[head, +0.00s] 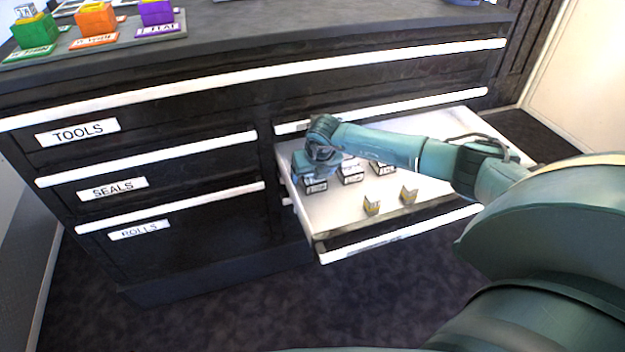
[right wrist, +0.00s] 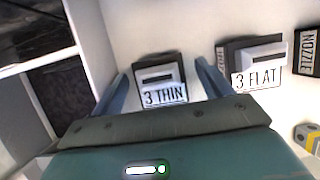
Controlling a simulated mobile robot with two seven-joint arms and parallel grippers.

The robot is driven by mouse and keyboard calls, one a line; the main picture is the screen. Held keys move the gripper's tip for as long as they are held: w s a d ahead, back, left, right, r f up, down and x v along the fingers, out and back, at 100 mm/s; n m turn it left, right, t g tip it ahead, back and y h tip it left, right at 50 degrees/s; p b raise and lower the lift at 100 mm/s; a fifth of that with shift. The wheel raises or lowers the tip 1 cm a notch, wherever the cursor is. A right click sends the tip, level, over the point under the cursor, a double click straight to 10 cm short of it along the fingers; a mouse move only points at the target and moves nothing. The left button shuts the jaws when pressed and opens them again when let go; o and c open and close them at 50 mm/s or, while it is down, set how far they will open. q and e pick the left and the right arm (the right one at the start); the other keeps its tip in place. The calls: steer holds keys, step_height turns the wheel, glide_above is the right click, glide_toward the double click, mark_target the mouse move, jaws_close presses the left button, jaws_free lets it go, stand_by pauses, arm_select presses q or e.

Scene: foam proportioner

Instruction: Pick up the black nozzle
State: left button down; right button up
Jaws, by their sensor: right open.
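A black piece with a "3 THIN" label (right wrist: 158,72) lies in the open drawer. A second black piece labelled "3 FLAT" (right wrist: 250,60) is to its right, and a third with a "NOZZLE" label (right wrist: 306,50) is cut off at the right edge. In the head view they form a row, partly behind my right gripper (head: 308,170). In the right wrist view my right gripper (right wrist: 162,72) is open, one finger on each side of the "3 THIN" piece, holding nothing. I cannot tell whether the fingers touch it. My left gripper is not in view.
The drawer (head: 335,225) is pulled out, with its side wall close left of my right gripper. Two yellow-grey blocks (head: 371,206) (head: 408,195) stand near its front. Green (head: 35,33), orange (head: 96,22) and purple (head: 157,13) blocks sit on the cabinet top. Other drawers are shut.

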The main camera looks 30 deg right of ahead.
steer(key=shift+f, duration=0.1)
steer(key=c, duration=1.1)
